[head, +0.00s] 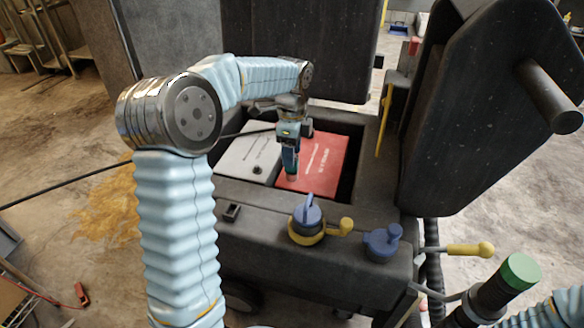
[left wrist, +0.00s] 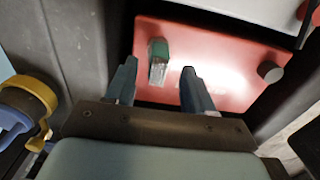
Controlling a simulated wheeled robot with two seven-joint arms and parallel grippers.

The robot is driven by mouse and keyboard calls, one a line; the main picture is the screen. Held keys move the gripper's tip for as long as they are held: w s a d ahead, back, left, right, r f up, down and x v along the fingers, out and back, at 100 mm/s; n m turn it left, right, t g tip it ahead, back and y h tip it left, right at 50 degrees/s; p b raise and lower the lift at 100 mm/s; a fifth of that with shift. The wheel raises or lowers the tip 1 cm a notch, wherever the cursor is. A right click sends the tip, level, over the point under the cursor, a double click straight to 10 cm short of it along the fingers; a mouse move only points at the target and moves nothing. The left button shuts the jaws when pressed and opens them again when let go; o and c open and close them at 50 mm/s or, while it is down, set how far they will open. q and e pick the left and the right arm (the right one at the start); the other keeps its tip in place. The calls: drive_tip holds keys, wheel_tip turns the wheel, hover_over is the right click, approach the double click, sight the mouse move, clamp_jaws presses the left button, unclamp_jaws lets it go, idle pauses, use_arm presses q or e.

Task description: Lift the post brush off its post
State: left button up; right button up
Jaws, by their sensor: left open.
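The post brush (left wrist: 158,60), a small piece with a green top and a greyish body, stands on the red battery (head: 328,158). The battery also shows in the left wrist view (left wrist: 225,65). My left gripper (head: 291,170) points down over the battery in the open compartment. In the left wrist view, its two fingers (left wrist: 159,68) are apart, with the brush showing in the gap between them. I cannot tell whether either finger touches it. The post under the brush is hidden. My right gripper is out of view.
A grey battery (head: 246,152) lies left of the red one. A blue-and-yellow knob (head: 308,218) and a blue knob (head: 381,242) sit on the compartment's front rim (head: 262,204). A raised dark cover (head: 475,110) stands right. A green-topped dark cylinder (head: 519,270) is lower right.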

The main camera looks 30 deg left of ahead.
use_arm(q)
wheel_tip(320, 180, down, 4)
drive_tip(key=shift+s+r, duration=0.1)
drive_tip(key=shift+r, duration=0.05)
drive_tip(key=shift+c, duration=0.3)
clamp_jaws()
drive_tip(key=shift+r, duration=0.15)
